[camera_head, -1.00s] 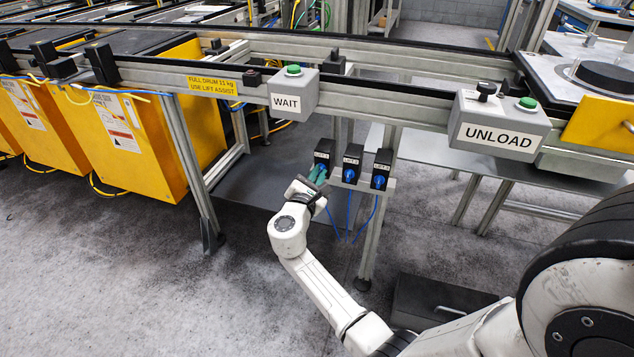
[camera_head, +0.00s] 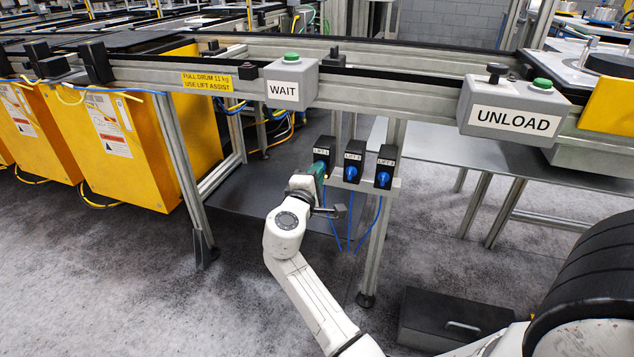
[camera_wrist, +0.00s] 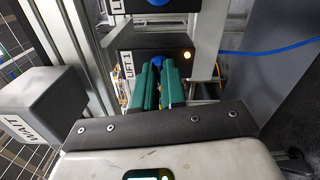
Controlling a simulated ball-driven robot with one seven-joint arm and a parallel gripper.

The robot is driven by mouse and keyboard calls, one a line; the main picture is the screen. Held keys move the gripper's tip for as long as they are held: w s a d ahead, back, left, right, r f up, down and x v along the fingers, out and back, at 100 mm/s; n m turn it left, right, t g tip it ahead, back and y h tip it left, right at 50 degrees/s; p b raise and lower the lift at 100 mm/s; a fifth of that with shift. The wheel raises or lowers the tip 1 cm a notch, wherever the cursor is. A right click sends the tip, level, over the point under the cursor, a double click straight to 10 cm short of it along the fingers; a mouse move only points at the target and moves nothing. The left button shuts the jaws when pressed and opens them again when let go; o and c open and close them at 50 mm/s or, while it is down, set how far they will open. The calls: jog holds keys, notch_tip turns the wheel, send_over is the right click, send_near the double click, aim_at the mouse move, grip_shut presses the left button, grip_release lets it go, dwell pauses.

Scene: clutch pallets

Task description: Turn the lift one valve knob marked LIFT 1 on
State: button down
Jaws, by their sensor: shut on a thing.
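The LIFT 1 valve box (camera_head: 325,150) is the left one of three black boxes under the conveyor rail. In the wrist view the LIFT 1 box (camera_wrist: 143,62) fills the upper middle, with a lit amber lamp on its face. My gripper (camera_head: 319,170) is at the front of this box. In the wrist view its green fingers (camera_wrist: 157,72) are shut on the blue LIFT 1 knob (camera_wrist: 157,60). Only part of the knob shows there; in the head view my gripper hides it.
The LIFT 2 (camera_head: 353,158) and LIFT 3 (camera_head: 385,165) boxes stand close to the right, with blue knobs. The WAIT box (camera_head: 291,82) is above left and the UNLOAD box (camera_head: 514,108) is at right. Blue hoses hang below the valves. A rail post (camera_head: 375,240) stands nearby.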

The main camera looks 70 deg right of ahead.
jog(key=shift+f+m+b, duration=0.15)
jog(key=shift+m+b, duration=0.5)
jog(key=shift+m, duration=0.25)
jog(key=c, duration=1.2)
grip_release()
jog(key=a+p, duration=0.2)
jog(key=a, duration=0.9)
jog(key=shift+s, duration=0.45)
